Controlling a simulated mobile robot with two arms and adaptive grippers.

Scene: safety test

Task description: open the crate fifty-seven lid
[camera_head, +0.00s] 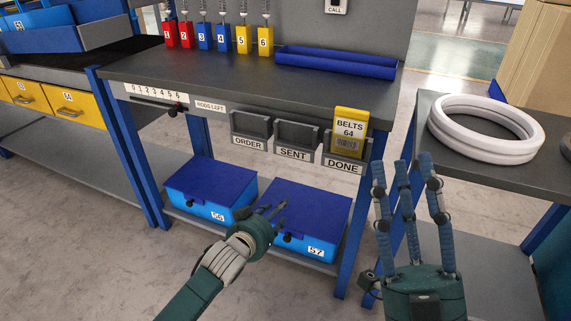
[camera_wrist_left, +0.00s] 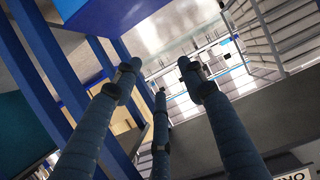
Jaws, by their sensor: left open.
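Crate fifty-seven (camera_head: 333,248) is a light-blue box on the low shelf under the bench, marked 57. Its dark-blue lid (camera_head: 318,207) lies shut, and a small dark knob (camera_head: 288,238) shows on its front. My left gripper (camera_head: 277,211) is open and empty, in front of the crate's left front corner and hiding part of it. I cannot tell whether it touches. In the left wrist view its fingers (camera_wrist_left: 158,75) are spread, and no crate is clear there. My right gripper (camera_head: 403,168) is raised at the right, fingers apart, empty.
Crate fifty-six (camera_head: 200,209) stands left of it, lid shut. The bench (camera_head: 200,72) is above, with ORDER, SENT and DONE holders on its front edge and a yellow BELTS 64 card (camera_head: 349,130) in DONE. A side table (camera_head: 455,165) holds white rings (camera_head: 485,128).

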